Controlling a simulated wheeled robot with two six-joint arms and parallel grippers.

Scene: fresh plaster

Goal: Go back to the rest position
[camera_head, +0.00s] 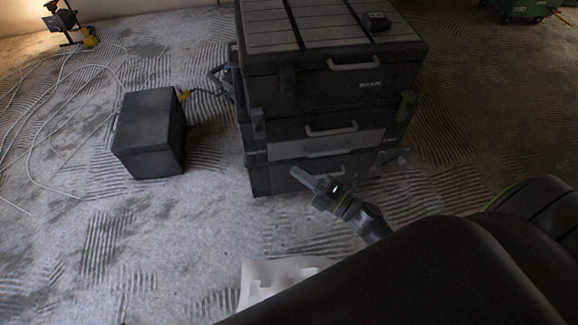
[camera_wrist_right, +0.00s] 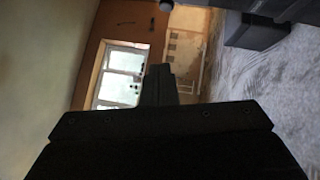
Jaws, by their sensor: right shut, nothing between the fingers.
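My right gripper (camera_head: 308,180) shows in the head view in front of the bottom drawer of a dark stacked toolbox (camera_head: 335,75). Its jaws are shut with nothing between them. Its arm comes in from the lower right. In the right wrist view the shut fingers (camera_wrist_right: 158,84) point toward a wall with a window. I cannot tell whether the gripper touches the toolbox. My left gripper is not in view.
A dark box (camera_head: 150,133) stands on the floor left of the toolbox. Pale cables (camera_head: 60,140) lie on the left floor near a work light (camera_head: 62,22). A white piece (camera_head: 262,278) lies at the bottom middle. A green object (camera_head: 520,8) stands at the far right.

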